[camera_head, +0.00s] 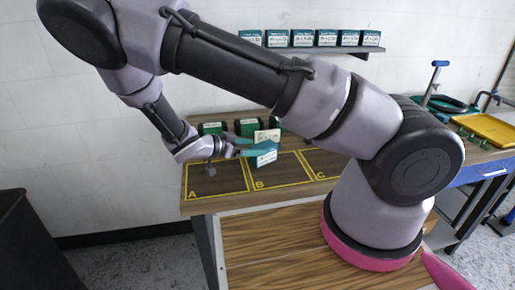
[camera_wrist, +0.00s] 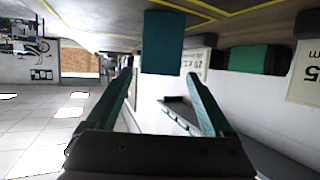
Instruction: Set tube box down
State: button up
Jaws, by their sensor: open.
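The teal tube box (camera_head: 263,156) with a white label is at the back left of the yellow-outlined area B on the wooden table (camera_head: 218,206). It appears to stand on the table, slightly turned. In the wrist view, the teal box (camera_wrist: 163,42) lies just beyond my fingertips, in line with the gap between them. My gripper (camera_head: 246,147) is open, left of the box; its two teal fingers (camera_wrist: 160,76) spread apart in the wrist view with nothing clamped between them. Whether a fingertip touches the box cannot be told.
Dark green boxes (camera_head: 247,127) stand along the table's back, with a cream card (camera_head: 267,136) behind the tube box. Area A (camera_head: 216,180) holds a small grey object. Area C (camera_head: 318,164) is partly hidden by my arm. A shelf (camera_head: 320,50) of labelled boxes hangs above.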

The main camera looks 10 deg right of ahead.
jog(key=v, duration=0.9)
jog(key=s+d+r+n+y, duration=0.3)
jog(key=s+d+r+y, duration=0.1)
jog(key=r, duration=0.7)
jog(key=s+d+r+n+t+y, duration=0.1)
jog(key=s+d+r+n+y, duration=0.2)
jog(key=d+r+y, duration=0.3)
jog(key=s+d+r+n+t+y, duration=0.1)
jog(key=s+d+r+n+y, duration=0.2)
jog(key=d+r, duration=0.5)
notch_tip(320, 180, up, 9)
jog(key=shift+s+d+f+y, duration=0.15)
jog(key=shift+s+d+y, duration=0.1)
jog(key=shift+s+y, duration=0.75)
